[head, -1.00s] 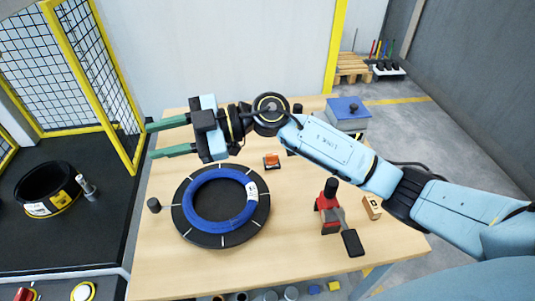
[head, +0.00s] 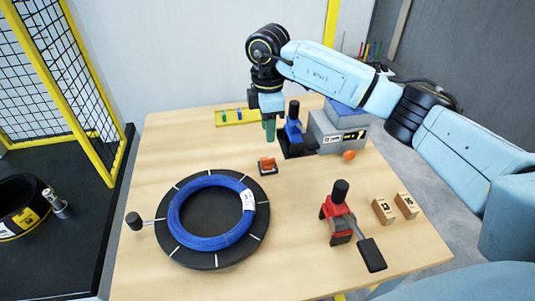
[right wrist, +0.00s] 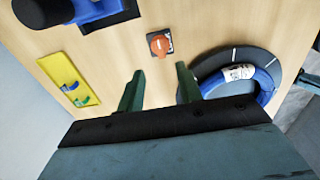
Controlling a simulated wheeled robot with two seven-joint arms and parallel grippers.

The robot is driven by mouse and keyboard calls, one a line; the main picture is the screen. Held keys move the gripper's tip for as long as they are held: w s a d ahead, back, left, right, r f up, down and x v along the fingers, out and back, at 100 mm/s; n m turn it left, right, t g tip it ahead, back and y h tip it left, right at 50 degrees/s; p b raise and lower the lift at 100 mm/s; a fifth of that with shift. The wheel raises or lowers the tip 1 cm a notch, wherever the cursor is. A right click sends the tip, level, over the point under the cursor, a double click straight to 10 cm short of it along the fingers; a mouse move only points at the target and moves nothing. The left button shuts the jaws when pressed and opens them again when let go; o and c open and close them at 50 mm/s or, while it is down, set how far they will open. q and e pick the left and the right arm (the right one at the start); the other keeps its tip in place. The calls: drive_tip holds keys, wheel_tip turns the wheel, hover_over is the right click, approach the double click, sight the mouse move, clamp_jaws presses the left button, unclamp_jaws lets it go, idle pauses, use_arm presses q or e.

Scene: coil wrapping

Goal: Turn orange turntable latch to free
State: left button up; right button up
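The orange latch (head: 267,163) sits on a small dark base on the table, behind the turntable. It also shows in the right wrist view (right wrist: 159,44), with a pale mark on its face. The black turntable (head: 213,264) has white radial marks and carries a blue coil (head: 176,222) with a white label. My right gripper (head: 269,130) points down above the table, behind the latch and apart from it. In the right wrist view its two fingers (right wrist: 158,88) are spread with nothing between them. My left gripper is not in view.
A blue-and-black device (head: 294,132) and a grey box (head: 335,135) stand beside my right gripper. A yellow tray (head: 237,117) lies at the back. A red tool (head: 335,210) and two wooden blocks (head: 383,210) are at front right. Table between latch and red tool is clear.

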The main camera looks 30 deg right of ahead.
sight(268, 158)
wheel_tip(268, 158, down, 9)
drive_tip(key=shift+f+b, duration=0.15)
drive_tip(key=shift+b, duration=0.2)
clamp_jaws()
